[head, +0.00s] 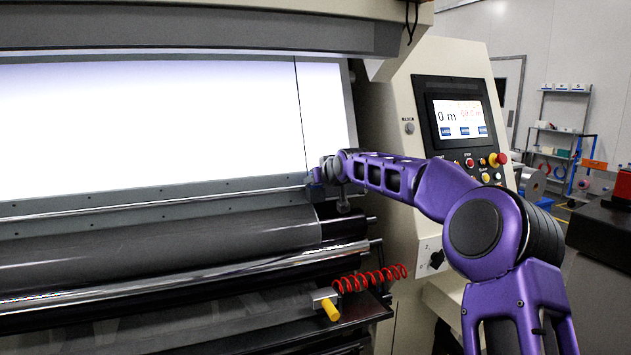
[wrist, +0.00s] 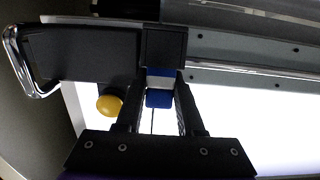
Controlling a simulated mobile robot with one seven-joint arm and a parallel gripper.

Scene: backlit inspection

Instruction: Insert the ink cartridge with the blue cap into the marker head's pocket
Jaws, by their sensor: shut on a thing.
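My gripper (wrist: 160,80) is shut on the ink cartridge (wrist: 159,99), which shows blue parts and a white band between the two fingers in the wrist view. The cartridge's far end meets or lies very near a dark square block (wrist: 164,46), which looks like the marker head. I cannot tell whether any of the cartridge is inside its pocket. In the head view my gripper (head: 319,180) is small, at the lower right corner of the bright panel. The cartridge and pocket cannot be made out there.
The lit panel (head: 170,120) is behind my gripper, with metal rails and dark rollers (head: 160,250) below. A red coiled cord (head: 370,280) and a yellow handle (head: 331,309) are lower. The wrist view shows a yellow knob (wrist: 109,104) and a chrome handle (wrist: 20,62) left.

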